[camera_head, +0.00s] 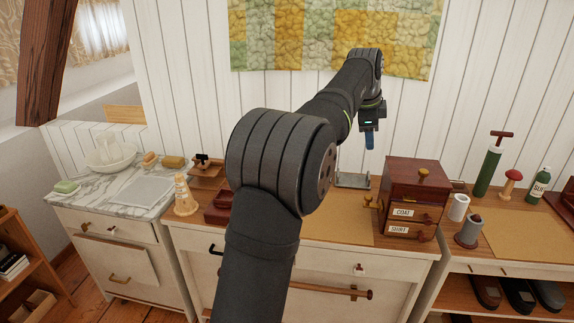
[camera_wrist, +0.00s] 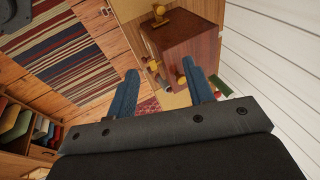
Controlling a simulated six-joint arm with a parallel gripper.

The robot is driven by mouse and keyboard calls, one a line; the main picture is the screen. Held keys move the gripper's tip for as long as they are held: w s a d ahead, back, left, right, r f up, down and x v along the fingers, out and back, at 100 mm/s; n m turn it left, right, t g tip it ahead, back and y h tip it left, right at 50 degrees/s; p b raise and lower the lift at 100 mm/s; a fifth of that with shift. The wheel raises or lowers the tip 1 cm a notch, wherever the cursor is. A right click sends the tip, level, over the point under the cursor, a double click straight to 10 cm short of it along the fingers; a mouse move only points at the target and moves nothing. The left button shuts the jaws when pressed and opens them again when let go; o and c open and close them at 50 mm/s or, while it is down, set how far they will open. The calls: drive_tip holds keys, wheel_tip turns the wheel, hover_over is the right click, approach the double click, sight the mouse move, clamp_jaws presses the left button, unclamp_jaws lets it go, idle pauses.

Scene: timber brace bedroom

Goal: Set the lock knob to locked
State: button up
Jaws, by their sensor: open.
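A reddish-brown wooden box (camera_head: 400,178) stands on the cabinet top, with small drawers labelled COAT and SHIRT.
A metal bracket-like item (camera_head: 352,181) stands left of the box. A white roll (camera_head: 458,207), a grey-topped spool (camera_head: 469,231) and a green bottle (camera_head: 540,185) stand to the right. The panelled wall is close behind.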

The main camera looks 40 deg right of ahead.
drive_tip(key=w+d+f+n+t+h, duration=0.1)
drive_tip(key=w+d+f+n, duration=0.1)
drive_tip(key=f, duration=0.4)
drive_tip(key=w+d+f+n+t+h, duration=0.1)
drive_tip(key=w+d+f+n, duration=0.15)
drive_tip(key=f, duration=0.35)
drive_tip(key=n+t+h, duration=0.4)
drive_tip(key=n+h, duration=0.5)
drive_tip(key=h, duration=0.1)
approach(367, 200)
drive_tip(key=x, duration=0.9)
drive_tip(key=shift+r, duration=0.1)
drive_tip(key=shift+c, duration=0.5)
